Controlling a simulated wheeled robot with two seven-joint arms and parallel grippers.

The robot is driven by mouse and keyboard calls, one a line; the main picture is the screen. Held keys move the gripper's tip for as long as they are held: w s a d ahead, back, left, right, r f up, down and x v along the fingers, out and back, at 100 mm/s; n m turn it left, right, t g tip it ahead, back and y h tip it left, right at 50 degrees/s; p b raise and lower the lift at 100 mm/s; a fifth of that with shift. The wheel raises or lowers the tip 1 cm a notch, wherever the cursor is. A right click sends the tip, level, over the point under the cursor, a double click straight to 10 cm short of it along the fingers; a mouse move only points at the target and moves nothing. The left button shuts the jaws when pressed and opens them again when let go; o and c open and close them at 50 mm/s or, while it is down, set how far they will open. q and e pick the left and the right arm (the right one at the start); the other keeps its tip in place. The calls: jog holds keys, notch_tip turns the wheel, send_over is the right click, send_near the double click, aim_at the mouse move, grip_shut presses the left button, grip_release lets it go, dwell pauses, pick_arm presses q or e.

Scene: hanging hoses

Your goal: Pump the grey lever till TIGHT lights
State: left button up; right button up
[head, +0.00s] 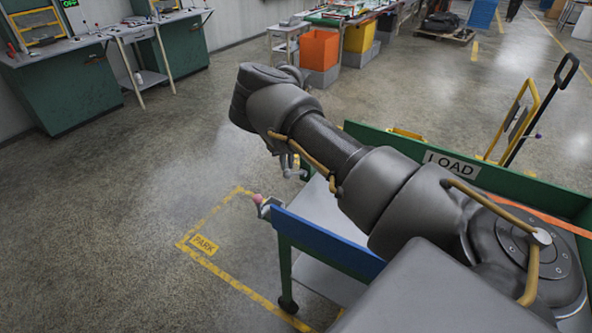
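My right arm reaches in from the lower right, across the cart. Its gripper (291,166) hangs below the wrist, small and partly hidden behind the arm. I cannot tell whether its fingers are apart or touch anything. I cannot make out a grey lever or a TIGHT light; my arm covers much of the cart. An orange strap (535,216) runs over the cart's right part and passes behind my arm. My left gripper is not in view.
The cart has a green back wall (385,140) with a LOAD sign (451,164) and a blue front edge (325,245). A pink-tipped part (258,199) sticks out at its left corner. Open floor with a yellow PARK marking (204,244) lies left.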

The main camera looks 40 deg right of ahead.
aim_at(285, 175)
jog(key=shift+f+b, duration=0.3)
jog(key=shift+f, duration=0.3)
jog(key=shift+s+a+f+b, duration=0.15)
jog(key=shift+a+f+b, duration=0.2)
jog(key=shift+f, duration=0.35)
jog(key=shift+s+a+f+b, duration=0.1)
jog(key=shift+a+f+b, duration=0.1)
jog(key=shift+a+f, duration=0.35)
jog(key=shift+d+f, duration=0.1)
jog(key=shift+d, duration=0.05)
jog(key=shift+s+a+f+b, duration=0.1)
jog(key=shift+a+f+b, duration=0.1)
jog(key=shift+f+b, duration=0.45)
jog(key=shift+s+a+f+b, duration=0.1)
jog(key=shift+a+f+b, duration=0.1)
jog(key=shift+f, duration=0.7)
jog(key=shift+f, duration=0.15)
